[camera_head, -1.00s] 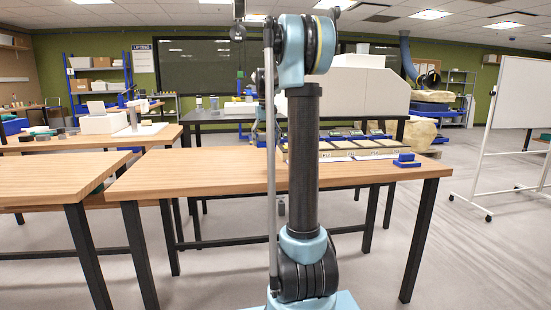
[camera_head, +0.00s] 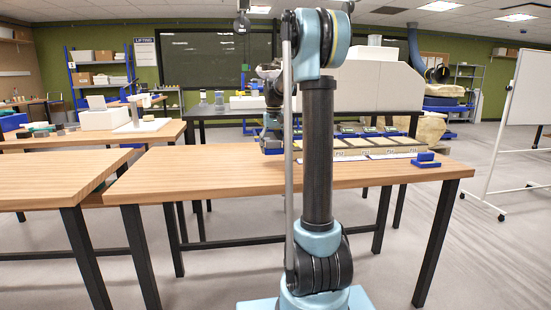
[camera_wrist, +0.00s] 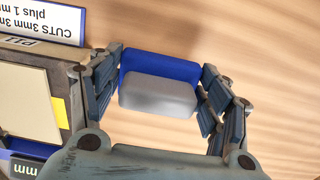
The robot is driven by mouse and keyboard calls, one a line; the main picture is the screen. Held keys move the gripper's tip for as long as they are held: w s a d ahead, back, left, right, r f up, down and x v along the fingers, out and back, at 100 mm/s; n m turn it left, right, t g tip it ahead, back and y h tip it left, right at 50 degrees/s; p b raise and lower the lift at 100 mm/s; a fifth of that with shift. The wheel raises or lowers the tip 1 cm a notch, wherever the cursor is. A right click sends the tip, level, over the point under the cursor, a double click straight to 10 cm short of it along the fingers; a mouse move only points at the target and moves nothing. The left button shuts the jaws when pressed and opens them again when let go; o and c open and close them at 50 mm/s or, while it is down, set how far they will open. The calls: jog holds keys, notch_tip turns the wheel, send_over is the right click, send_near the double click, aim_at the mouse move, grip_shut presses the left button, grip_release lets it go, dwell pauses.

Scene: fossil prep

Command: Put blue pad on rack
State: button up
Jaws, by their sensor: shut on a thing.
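The blue pad (camera_wrist: 158,66), a blue block with a grey lower layer, is between the two fingers of my gripper (camera_wrist: 160,88) in the wrist view. My gripper is shut on it, with wood tabletop behind. In the head view my gripper (camera_head: 271,138) is low over the table, partly hidden by my arm, and the pad cannot be made out. The likely rack is a row of beige-topped bays with white front labels (camera_head: 400,155), right of my gripper. One bay (camera_wrist: 22,105) shows at the left of the wrist view, apart from the pad.
A printed sign (camera_wrist: 45,20) stands beside the bay in the wrist view. The tabletop left of my gripper is clear. A second wooden table (camera_head: 60,172) stands at left.

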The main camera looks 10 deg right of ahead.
aim_at(274, 149)
jog(key=shift+f, duration=1.95)
jog(key=shift+f, duration=0.1)
jog(key=o, duration=1.2)
jog(key=shift+c, duration=0.2)
notch_tip(274, 149, up, 12)
jog(key=shift+r, duration=0.1)
jog(key=shift+s, duration=0.15)
